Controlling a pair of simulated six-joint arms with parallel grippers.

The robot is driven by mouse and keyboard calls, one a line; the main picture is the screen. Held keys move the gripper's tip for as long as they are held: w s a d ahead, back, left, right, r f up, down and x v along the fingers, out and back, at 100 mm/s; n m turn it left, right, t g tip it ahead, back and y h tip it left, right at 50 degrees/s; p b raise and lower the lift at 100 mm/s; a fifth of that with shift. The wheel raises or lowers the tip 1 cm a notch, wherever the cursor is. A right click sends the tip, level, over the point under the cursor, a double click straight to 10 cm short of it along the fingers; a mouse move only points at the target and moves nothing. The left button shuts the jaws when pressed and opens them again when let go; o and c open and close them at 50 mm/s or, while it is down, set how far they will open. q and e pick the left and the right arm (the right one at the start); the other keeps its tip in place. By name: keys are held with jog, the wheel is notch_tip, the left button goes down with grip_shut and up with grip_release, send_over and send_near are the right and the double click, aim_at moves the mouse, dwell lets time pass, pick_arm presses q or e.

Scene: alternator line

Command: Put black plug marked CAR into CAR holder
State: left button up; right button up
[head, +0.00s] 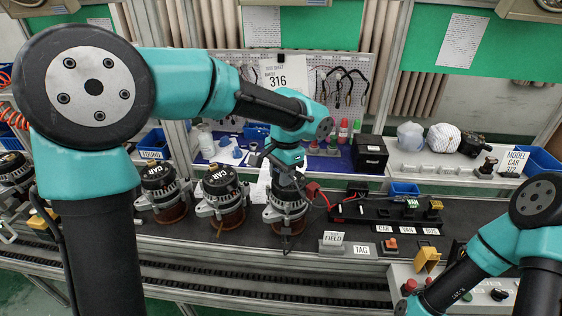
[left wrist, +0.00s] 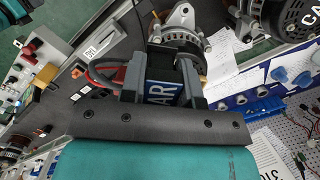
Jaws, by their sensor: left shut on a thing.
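My left gripper (head: 287,174) is above the alternator (head: 287,212) nearest the label row. In the left wrist view, its fingers (left wrist: 163,76) are shut on the black plug (left wrist: 162,93), whose CAR lettering is partly covered. In the head view the plug is mostly hidden by the gripper. The CAR holder is on the black rail (head: 362,211) to the right, above the white CAR label (head: 383,229). VAN and BUS labels sit beside it, with a green plug (head: 411,203) and a yellow plug (head: 436,205) behind them.
Red and black cables (left wrist: 103,78) run close beside my left fingers. A FIELD block (head: 332,241) and a TAG label (head: 361,249) lie in front of the rail. A black box (head: 370,153) stands behind.

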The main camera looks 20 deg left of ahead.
pick_arm(q)
jog(key=shift+s+d+r, duration=0.1)
jog(key=shift+s+d, duration=0.1)
jog(key=shift+s, duration=0.5)
jog(key=shift+s+d+r, duration=0.1)
jog(key=shift+s+d, duration=0.15)
jog(key=shift+s, duration=0.4)
jog(key=shift+s+d, duration=0.2)
jog(key=shift+s, duration=0.5)
jog(key=shift+r, duration=0.1)
jog(key=shift+r, duration=1.7)
jog(key=shift+w, duration=0.1)
jog(key=w+a+f+n, duration=0.2)
jog(key=w+a+n, duration=0.4)
jog(key=w, duration=0.2)
jog(key=shift+w+f+n+h, duration=0.25)
jog(key=shift+f+n+h, duration=0.1)
jog(key=shift+n+h, duration=0.05)
